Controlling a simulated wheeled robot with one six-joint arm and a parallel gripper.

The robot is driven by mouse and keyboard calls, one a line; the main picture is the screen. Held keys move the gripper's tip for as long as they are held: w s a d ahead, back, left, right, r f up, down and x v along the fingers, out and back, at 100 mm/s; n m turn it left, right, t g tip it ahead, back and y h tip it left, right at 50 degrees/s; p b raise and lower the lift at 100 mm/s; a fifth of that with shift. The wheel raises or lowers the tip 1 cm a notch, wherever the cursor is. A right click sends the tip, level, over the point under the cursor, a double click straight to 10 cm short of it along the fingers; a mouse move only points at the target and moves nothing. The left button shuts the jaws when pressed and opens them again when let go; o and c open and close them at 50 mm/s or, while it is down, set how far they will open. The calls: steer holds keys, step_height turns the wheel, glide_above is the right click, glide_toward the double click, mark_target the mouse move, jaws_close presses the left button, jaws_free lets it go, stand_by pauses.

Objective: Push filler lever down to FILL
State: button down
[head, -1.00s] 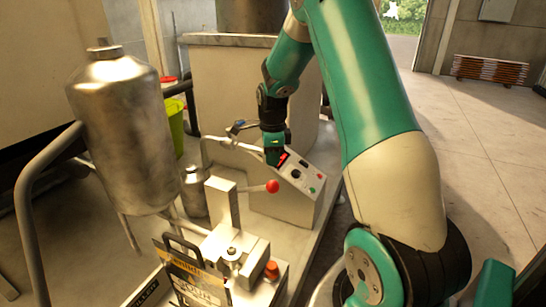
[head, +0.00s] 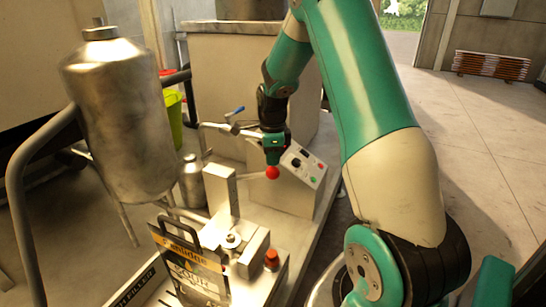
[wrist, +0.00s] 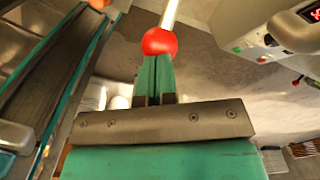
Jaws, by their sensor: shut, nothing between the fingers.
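The filler lever ends in a red ball knob (head: 272,172), to the right of the filler's upright block (head: 220,190). In the wrist view the knob (wrist: 159,41) sits on a pale rod just beyond my fingertips. My gripper (head: 272,158) points down, with its fingertips right above the knob in the head view. In the wrist view the fingers (wrist: 155,75) are together, with nothing between them. They look very near the knob or touching it; I cannot tell which. No FILL mark is legible.
A control box (head: 301,168) with buttons stands just right of my gripper. A metal tank (head: 120,120) is at left, with a small metal bottle (head: 191,182) beside it. A labelled bag (head: 190,265) stands in front. A blue-handled valve (head: 235,113) is behind. Open floor (head: 490,150) lies at right.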

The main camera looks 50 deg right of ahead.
mark_target(276, 169)
steer(key=shift+s+d+f+b, duration=0.1)
steer(key=shift+s+f+b, duration=0.2)
steer(key=shift+f+b, duration=0.4)
steer(key=shift+s+d+f+b, duration=0.1)
steer(key=shift+s+f+b, duration=0.25)
steer(key=shift+f, duration=0.5)
step_height(276, 169, down, 5)
steer(key=b, duration=0.3)
steer(key=shift+s+d, duration=0.1)
steer(key=shift+s, duration=0.05)
step_height(276, 169, up, 10)
steer(key=p, duration=0.7)
steer(key=shift+r+p, duration=0.15)
steer(key=shift+p, duration=0.25)
